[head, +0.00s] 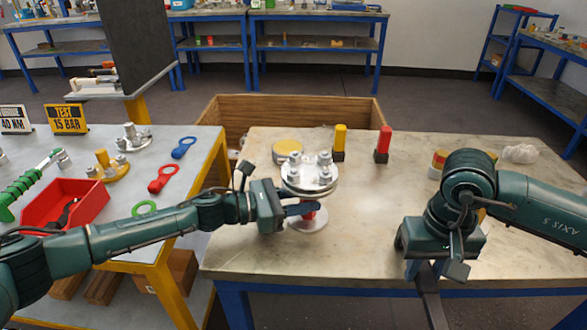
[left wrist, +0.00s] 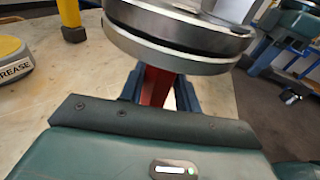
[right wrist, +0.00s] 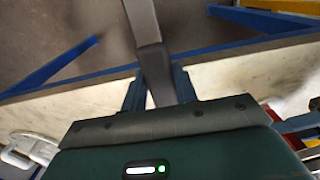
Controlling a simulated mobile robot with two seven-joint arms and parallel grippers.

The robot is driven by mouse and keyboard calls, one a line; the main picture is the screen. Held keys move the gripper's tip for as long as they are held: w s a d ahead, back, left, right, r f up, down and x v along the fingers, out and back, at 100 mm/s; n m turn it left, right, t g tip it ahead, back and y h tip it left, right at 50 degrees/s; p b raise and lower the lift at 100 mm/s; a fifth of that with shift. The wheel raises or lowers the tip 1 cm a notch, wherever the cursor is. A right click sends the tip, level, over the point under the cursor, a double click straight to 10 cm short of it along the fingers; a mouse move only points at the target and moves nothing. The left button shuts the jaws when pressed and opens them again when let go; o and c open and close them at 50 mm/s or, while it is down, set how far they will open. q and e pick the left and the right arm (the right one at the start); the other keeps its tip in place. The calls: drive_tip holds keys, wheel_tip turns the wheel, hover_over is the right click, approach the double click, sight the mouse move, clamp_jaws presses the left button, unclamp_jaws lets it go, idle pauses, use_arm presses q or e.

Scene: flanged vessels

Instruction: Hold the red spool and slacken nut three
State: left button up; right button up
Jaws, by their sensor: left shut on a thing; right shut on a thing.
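The red spool (head: 312,215) stands upright on the right-hand bench, with a steel flange (head: 309,184) on top carrying several bolts and nuts. I cannot tell which nut is number three. My left gripper (head: 308,208) comes in from the left and is shut on the spool's red body, just under the flange. The red body also shows between the fingers in the left wrist view (left wrist: 157,86). My right gripper (head: 432,264) points down by the bench's front edge, shut on a grey bar-like tool (right wrist: 150,50). The tool (head: 430,305) hangs below it, apart from the spool; its far end is cut off.
A yellow-topped grease tin (head: 287,150), a yellow post (head: 340,140) and a red post (head: 383,142) stand behind the spool. The left bench holds a red tray (head: 65,203), coloured spanners (head: 163,180) and another flange (head: 133,137). The bench between spool and right gripper is clear.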

idle(0.5)
drive_tip(key=shift+w+a+r+m, duration=0.2)
drive_tip(key=shift+a+r+m, duration=0.1)
drive_tip(key=shift+m, duration=0.1)
drive_tip(key=w+a+r+m, duration=0.1)
drive_tip(key=a+r+m, duration=0.8)
drive_tip(key=m, duration=0.6)
drive_tip(key=w+a+r+m, duration=0.1)
drive_tip(key=a+r+m, duration=0.85)
drive_tip(key=m, duration=0.65)
drive_tip(key=shift+s+d+f, duration=0.15)
drive_tip(key=shift+d+f, duration=0.25)
drive_tip(key=shift+f, duration=0.4)
drive_tip(key=shift+s+d+f, duration=0.15)
drive_tip(key=shift+d+f, duration=0.25)
drive_tip(key=shift+f, duration=0.4)
drive_tip(key=shift+f, duration=0.25)
drive_tip(key=shift+f, duration=1)
